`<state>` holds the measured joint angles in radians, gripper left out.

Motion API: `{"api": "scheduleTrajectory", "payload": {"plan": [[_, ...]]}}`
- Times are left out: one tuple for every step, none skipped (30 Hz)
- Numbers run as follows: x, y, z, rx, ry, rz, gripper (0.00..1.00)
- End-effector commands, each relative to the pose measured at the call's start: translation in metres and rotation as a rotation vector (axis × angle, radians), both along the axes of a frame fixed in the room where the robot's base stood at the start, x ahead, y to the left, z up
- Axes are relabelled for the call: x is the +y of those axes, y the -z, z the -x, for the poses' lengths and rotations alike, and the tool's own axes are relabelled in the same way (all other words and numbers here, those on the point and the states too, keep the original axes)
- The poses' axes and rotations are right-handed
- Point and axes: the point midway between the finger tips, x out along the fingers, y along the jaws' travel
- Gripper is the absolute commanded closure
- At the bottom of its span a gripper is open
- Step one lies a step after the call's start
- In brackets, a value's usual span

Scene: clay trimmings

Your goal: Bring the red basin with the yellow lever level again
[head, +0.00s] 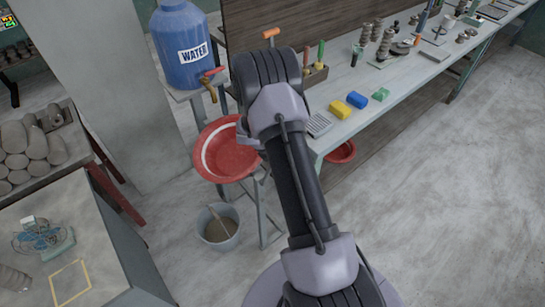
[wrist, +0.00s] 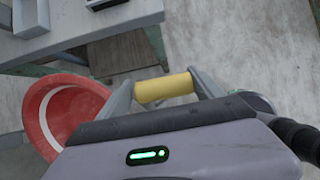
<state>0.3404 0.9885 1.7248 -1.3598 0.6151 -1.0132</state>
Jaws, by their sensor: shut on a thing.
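The red basin (head: 235,163) rests on a stand below the tap of the blue water barrel. It looks tilted, with a pale curved band inside its wall. It also shows in the wrist view (wrist: 72,112), at the left, partly cut off by my gripper's body. The yellow lever (wrist: 165,88) is a short cylinder lying across between my fingers in the wrist view. My gripper (wrist: 163,91) is shut on it, one finger at each end. In the head view my arm hides the gripper and the lever.
The blue water barrel (head: 182,45) stands behind the basin. A grey bucket (head: 219,234) with a stick is on the floor. Another red basin (head: 342,152) sits under the workbench (head: 372,118), which holds tools. The floor at right is clear.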

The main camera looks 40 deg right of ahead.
Motion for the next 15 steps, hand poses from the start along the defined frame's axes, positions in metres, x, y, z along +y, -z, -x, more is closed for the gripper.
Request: {"api": "scheduleTrajectory", "payload": {"plan": [[-0.007,0.007,0.008,0.015,0.014,0.0,0.97],[-0.011,0.01,0.008,0.015,0.014,0.0,0.96],[-0.015,0.012,0.008,0.015,0.014,0.0,0.97],[-0.018,0.014,0.008,0.015,0.016,0.001,0.96],[-0.021,0.016,0.008,0.015,0.016,0.001,0.97],[-0.025,0.019,0.008,0.015,0.016,0.001,0.96],[-0.027,0.021,0.008,0.016,0.015,0.001,0.97],[-0.029,0.023,0.008,0.016,0.016,0.001,0.96],[-0.032,0.025,0.008,0.016,0.016,0.001,0.97],[-0.034,0.026,0.008,0.016,0.016,0.001,0.97],[-0.036,0.028,0.008,0.017,0.017,0.001,0.97],[-0.038,0.029,0.008,0.016,0.016,0.001,0.97],[-0.039,0.03,0.008,0.016,0.016,0.001,0.96],[-0.041,0.031,0.007,0.016,0.016,0.001,0.96],[-0.042,0.032,0.007,0.016,0.016,0.001,0.97]]}}
